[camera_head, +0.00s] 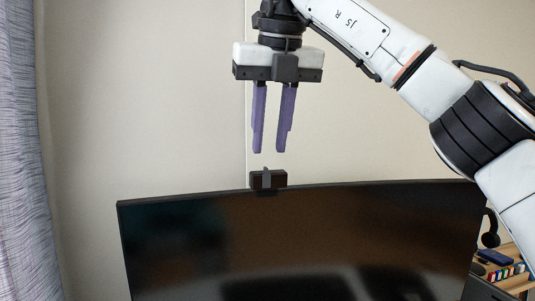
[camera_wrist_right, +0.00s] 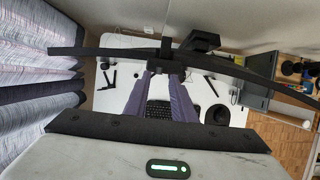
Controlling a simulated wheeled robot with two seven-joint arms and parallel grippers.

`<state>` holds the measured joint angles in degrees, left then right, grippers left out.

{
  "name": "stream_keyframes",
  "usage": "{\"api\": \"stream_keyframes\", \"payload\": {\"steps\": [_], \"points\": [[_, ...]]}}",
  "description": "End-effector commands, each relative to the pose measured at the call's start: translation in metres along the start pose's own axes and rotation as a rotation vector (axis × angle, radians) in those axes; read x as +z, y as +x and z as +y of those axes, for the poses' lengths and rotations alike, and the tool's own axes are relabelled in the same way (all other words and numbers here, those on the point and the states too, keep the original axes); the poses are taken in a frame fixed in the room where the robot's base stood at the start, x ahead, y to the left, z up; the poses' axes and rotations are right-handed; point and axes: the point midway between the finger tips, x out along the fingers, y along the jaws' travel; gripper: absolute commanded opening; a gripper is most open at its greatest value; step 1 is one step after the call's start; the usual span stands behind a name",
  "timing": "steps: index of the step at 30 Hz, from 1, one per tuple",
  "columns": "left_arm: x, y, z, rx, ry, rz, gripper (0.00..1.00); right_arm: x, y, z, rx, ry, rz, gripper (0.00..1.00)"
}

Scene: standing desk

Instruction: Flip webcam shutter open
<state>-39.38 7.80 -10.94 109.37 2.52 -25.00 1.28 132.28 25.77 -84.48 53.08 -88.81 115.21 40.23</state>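The webcam (camera_head: 279,180) is a small dark box on the middle of the monitor's top edge. A narrow grey piece stands up at its centre, perhaps the shutter (camera_head: 265,175); I cannot tell its position for certain. My right gripper (camera_head: 269,152) points down just above the webcam, its two purple fingers apart with nothing between them. The fingertips do not appear to touch the webcam. In the right wrist view the webcam (camera_wrist_right: 164,57) shows just beyond the fingertips (camera_wrist_right: 165,76). My left gripper is not in view.
The wide dark monitor (camera_head: 200,240) stands below my right gripper, with the wall behind it. A curtain (camera_head: 25,150) hangs at the left. Headphones (camera_head: 490,230) and a shelf are at the right. The wrist view shows a keyboard (camera_wrist_right: 158,109) on the white desk (camera_wrist_right: 115,102).

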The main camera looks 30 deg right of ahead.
Motion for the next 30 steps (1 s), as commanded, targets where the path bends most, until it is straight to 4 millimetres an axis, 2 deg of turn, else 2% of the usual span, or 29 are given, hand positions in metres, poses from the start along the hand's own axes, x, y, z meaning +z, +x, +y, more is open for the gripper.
{"api": "stream_keyframes", "payload": {"steps": [1,6,18,22,30], "points": [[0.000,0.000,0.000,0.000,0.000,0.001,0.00,-0.001,0.011,0.000,0.002,-0.003,0.003,0.23],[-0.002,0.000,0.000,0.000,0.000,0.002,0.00,0.000,0.030,0.001,0.002,-0.002,0.001,0.23],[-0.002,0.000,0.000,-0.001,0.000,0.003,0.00,0.000,0.037,0.000,0.002,-0.001,-0.002,0.23],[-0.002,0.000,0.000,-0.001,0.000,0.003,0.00,0.000,0.037,0.000,0.002,-0.001,-0.001,0.01],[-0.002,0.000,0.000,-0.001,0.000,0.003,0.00,0.000,0.036,0.001,0.001,-0.001,-0.001,0.00]]}}
